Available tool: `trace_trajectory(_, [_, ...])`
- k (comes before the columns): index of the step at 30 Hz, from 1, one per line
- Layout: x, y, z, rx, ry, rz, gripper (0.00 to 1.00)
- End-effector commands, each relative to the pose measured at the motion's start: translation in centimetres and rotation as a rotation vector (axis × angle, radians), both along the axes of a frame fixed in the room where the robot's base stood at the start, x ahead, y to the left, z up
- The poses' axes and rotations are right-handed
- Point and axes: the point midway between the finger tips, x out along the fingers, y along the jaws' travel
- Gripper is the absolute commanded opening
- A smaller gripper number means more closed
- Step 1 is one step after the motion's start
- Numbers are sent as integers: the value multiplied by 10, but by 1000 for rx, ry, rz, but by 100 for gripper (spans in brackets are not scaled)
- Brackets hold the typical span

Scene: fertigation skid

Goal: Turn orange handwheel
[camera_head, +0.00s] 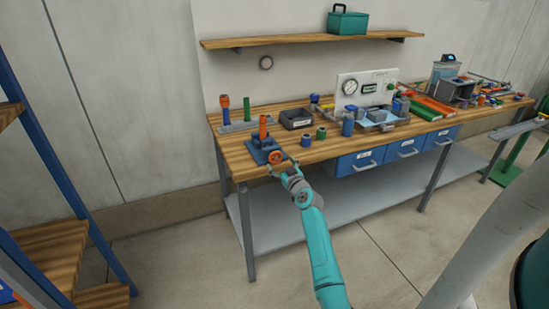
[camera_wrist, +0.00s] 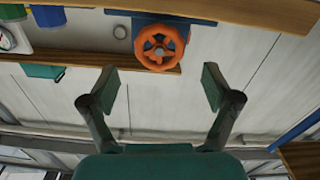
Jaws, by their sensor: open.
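The orange handwheel (camera_head: 275,156) faces the front on a blue base (camera_head: 262,146) near the left front corner of the workbench. In the wrist view the orange handwheel (camera_wrist: 161,47) shows whole, with its spokes and grey hub, mounted on the blue body. My gripper (camera_head: 283,170) is at the bench's front edge, close to the wheel. In the wrist view my gripper (camera_wrist: 163,85) is open and empty. Its fingers stand apart below the wheel in the picture, one to each side, and do not appear to touch it. In the head view my gripper partly overlaps the wheel's area.
The workbench (camera_head: 240,160) holds a black bin (camera_head: 296,119), a gauge panel (camera_head: 365,88) and several small parts. A wooden shelf (camera_head: 300,38) with a green toolbox (camera_head: 347,21) hangs above. A blue-framed rack (camera_head: 50,150) stands left. The floor before the bench is clear.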

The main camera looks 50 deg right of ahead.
Motion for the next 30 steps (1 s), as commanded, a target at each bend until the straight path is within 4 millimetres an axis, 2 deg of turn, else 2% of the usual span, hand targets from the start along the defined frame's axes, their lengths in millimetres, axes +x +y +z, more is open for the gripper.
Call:
trace_trajectory(3, [18,-11,1,1,0,1,88])
trace_trajectory(10, [41,-24,0,0,0,1,88])
trace_trajectory(16, [49,-29,0,0,0,0,88])
trace_trajectory(24, [49,-29,0,0,0,0,88])
trace_trajectory(30, [49,-29,0,0,0,0,38])
